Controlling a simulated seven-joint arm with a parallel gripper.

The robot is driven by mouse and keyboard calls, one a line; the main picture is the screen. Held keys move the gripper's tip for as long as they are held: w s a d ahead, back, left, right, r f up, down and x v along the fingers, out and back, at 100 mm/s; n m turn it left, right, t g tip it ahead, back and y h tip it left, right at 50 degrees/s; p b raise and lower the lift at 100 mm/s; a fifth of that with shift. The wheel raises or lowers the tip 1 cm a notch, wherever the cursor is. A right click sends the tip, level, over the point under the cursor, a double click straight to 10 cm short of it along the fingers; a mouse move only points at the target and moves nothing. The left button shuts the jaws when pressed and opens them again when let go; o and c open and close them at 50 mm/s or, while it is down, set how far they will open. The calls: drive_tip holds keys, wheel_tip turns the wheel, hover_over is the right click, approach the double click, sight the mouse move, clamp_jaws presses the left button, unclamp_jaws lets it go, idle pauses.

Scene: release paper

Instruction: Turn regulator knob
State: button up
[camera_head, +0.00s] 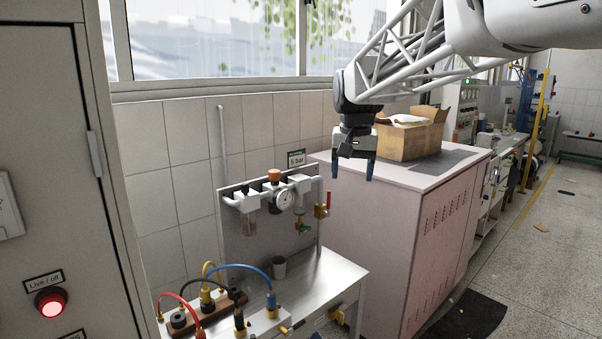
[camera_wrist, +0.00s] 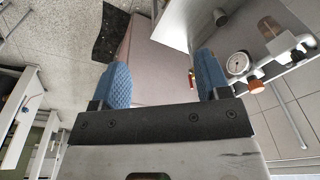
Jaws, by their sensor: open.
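The regulator knob (camera_head: 274,175) is a small orange-brown cap on top of the white air unit, beside a round pressure gauge (camera_head: 284,199). In the wrist view the orange knob (camera_wrist: 257,86) shows at the right, outside the fingers, next to the gauge (camera_wrist: 238,65). My gripper (camera_head: 352,168) hangs pointing down, to the right of the air unit and apart from it, in front of the pink cabinet. Its two blue fingers are spread with nothing between them, as the wrist view also shows (camera_wrist: 163,74).
A red-handled valve (camera_head: 328,200) stands at the unit's right end. A metal bench (camera_head: 335,275) below carries coloured cables and a small cup (camera_head: 279,266). The pink cabinet (camera_head: 400,235) bears an open cardboard box (camera_head: 410,143) behind my gripper. A grey panel (camera_head: 50,150) stands at the left.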

drive_tip(key=w+a, duration=0.5)
drive_tip(key=w, duration=0.4)
drive_tip(key=w+a, duration=0.6)
drive_tip(key=w, duration=0.3)
drive_tip(key=m+g, duration=0.1)
hover_over(274, 171)
drive_tip(key=f, duration=0.3)
drive_tip(key=shift+d+f, duration=0.1)
drive_tip(key=shift+d, duration=0.2)
drive_tip(key=shift+w+a+f, duration=0.15)
drive_tip(key=shift+w+a, duration=0.1)
drive_tip(key=shift+a, duration=0.05)
drive_tip(key=shift+f, duration=3.9)
drive_tip(key=c, duration=0.9)
